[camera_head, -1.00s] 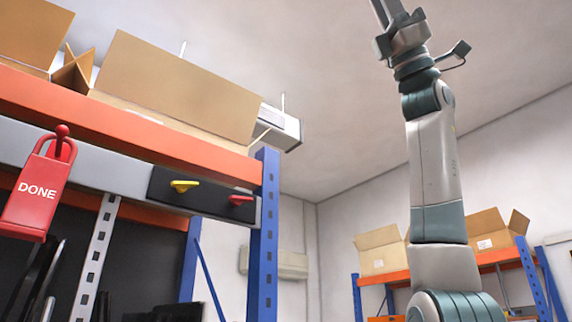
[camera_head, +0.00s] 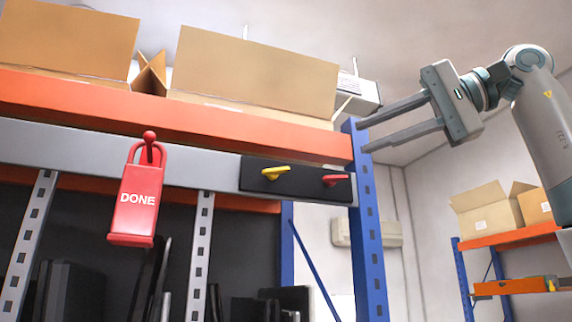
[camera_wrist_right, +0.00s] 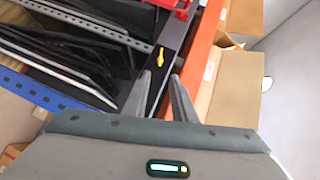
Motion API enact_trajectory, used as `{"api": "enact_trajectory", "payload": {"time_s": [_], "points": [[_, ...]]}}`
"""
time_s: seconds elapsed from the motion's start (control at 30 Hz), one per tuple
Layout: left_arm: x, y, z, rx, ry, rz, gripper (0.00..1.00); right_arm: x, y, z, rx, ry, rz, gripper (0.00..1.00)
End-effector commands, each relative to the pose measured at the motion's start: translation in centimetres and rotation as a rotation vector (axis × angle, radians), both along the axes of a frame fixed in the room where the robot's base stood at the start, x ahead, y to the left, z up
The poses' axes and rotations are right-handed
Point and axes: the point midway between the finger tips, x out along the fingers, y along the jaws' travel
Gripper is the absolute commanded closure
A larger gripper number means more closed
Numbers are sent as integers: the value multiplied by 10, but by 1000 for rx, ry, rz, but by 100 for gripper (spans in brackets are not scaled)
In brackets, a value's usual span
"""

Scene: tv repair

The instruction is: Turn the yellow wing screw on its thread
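The yellow wing screw (camera_head: 275,173) sits on a black plate (camera_head: 300,182) fixed to the grey rail of the shelf. It also shows in the right wrist view (camera_wrist_right: 160,56), ahead of the fingers, its wing pointing along the plate. A red wing screw (camera_head: 335,181) is to its right on the same plate. My right gripper (camera_head: 362,136) is open and empty. It comes in from the right, its fingers pointing left near the top of the blue post, apart from the screws. In the right wrist view the fingers (camera_wrist_right: 163,95) stand apart. My left gripper is not in view.
A red DONE tag (camera_head: 135,205) hangs from a red knob on the rail, left of the plate. The orange beam (camera_head: 200,120) above carries cardboard boxes (camera_head: 255,75). A blue post (camera_head: 368,230) stands right of the plate. Dark panels stand below the rail.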

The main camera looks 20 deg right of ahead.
Motion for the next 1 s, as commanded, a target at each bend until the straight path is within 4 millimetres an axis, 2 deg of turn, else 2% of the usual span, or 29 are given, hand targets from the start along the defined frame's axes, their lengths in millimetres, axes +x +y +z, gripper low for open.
{"api": "enact_trajectory", "payload": {"time_s": [0.27, 0.47, 1.0], "points": [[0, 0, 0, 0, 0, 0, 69, 1, 2, 0, 2, 0, 2, 76], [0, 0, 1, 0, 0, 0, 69, 10, 12, -2, 2, 0, 2, 76], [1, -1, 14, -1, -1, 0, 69, 71, 75, -19, 2, 2, 4, 76]]}}
